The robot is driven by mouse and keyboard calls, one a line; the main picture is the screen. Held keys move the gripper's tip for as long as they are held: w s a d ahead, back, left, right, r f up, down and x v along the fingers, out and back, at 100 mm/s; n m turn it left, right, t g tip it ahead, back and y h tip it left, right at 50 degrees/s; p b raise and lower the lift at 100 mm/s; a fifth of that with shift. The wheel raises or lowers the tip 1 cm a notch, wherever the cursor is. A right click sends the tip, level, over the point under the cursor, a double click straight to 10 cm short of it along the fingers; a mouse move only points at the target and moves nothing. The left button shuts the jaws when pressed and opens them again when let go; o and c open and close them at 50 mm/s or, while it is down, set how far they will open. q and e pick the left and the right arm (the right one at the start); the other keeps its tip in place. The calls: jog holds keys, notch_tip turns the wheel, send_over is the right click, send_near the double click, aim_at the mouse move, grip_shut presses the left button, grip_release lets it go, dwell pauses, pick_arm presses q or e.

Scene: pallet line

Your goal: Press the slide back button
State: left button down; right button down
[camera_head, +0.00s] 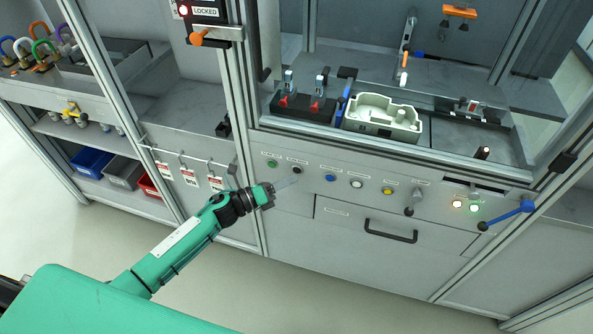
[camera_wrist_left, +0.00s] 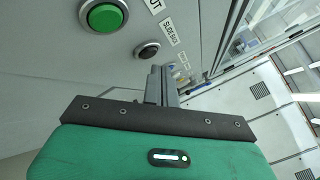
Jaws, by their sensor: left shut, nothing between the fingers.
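The slide back button is the small black round button (camera_head: 297,170) on the grey front panel, just right of a green button. In the left wrist view the black button (camera_wrist_left: 147,50) stands beside a label that seems to read SLIDE B…. My left gripper (camera_head: 295,181) reaches in from the left, its fingers shut and empty. Its tips are close below the black button in the head view. In the wrist view the shut fingertips (camera_wrist_left: 163,70) appear just beside the button; I cannot tell whether they touch it. My right gripper is not in view.
The green button (camera_head: 272,163) is close left of the black one. Blue (camera_head: 330,178), white (camera_head: 357,184) and yellow (camera_head: 387,190) buttons continue to the right. A drawer with a black handle (camera_head: 390,232) lies below. Tags (camera_head: 190,177) hang from a rail at left.

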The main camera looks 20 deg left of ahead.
pick_arm(q)
jog(key=shift+w, duration=0.15)
jog(key=shift+w, duration=0.3)
